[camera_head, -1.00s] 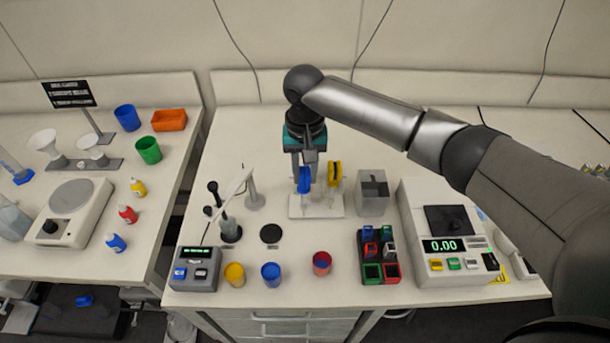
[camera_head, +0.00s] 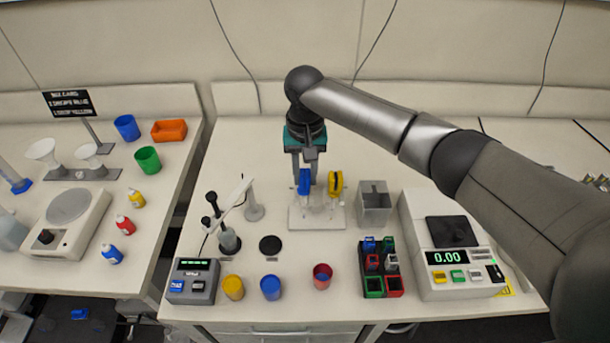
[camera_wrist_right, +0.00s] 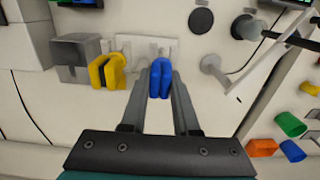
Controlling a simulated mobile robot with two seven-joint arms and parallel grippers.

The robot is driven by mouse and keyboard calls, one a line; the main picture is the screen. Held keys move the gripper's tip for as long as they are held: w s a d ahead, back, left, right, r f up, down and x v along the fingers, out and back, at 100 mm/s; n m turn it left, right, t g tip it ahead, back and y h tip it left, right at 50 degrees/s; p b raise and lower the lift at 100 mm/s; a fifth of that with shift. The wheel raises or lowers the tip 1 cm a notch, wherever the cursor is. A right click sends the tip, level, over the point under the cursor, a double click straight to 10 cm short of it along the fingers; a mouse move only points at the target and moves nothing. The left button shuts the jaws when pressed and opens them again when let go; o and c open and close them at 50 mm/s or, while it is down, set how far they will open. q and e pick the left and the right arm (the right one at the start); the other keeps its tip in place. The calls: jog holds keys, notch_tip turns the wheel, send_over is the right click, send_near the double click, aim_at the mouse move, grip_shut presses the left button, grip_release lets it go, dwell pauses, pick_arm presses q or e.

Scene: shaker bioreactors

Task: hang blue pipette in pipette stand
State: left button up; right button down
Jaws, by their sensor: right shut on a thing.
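The blue pipette (camera_head: 304,182) is upright at the pipette stand (camera_head: 318,219), on the stand's left side. It also shows in the right wrist view (camera_wrist_right: 160,80), between my fingers. My right gripper (camera_head: 305,170) is shut on the blue pipette from above and behind. A yellow pipette (camera_head: 336,183) hangs at the stand's right side and shows beside the blue one in the wrist view (camera_wrist_right: 106,72). Whether the blue pipette rests on its hook is hard to tell. My left gripper is not in view.
A grey box (camera_head: 374,203) stands close right of the stand. Yellow (camera_head: 233,288), blue (camera_head: 271,288) and red (camera_head: 322,277) cups stand in front. A balance (camera_head: 450,245) is at the right.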

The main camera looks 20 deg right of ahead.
jog(key=shift+f+p, duration=0.3)
jog(key=shift+f, duration=0.1)
dwell(0.6)
jog(key=c, duration=0.6)
grip_release()
jog(key=shift+r, duration=0.1)
notch_tip(320, 180, up, 5)
jog(key=p, duration=0.6)
jog(key=shift+r, duration=0.9)
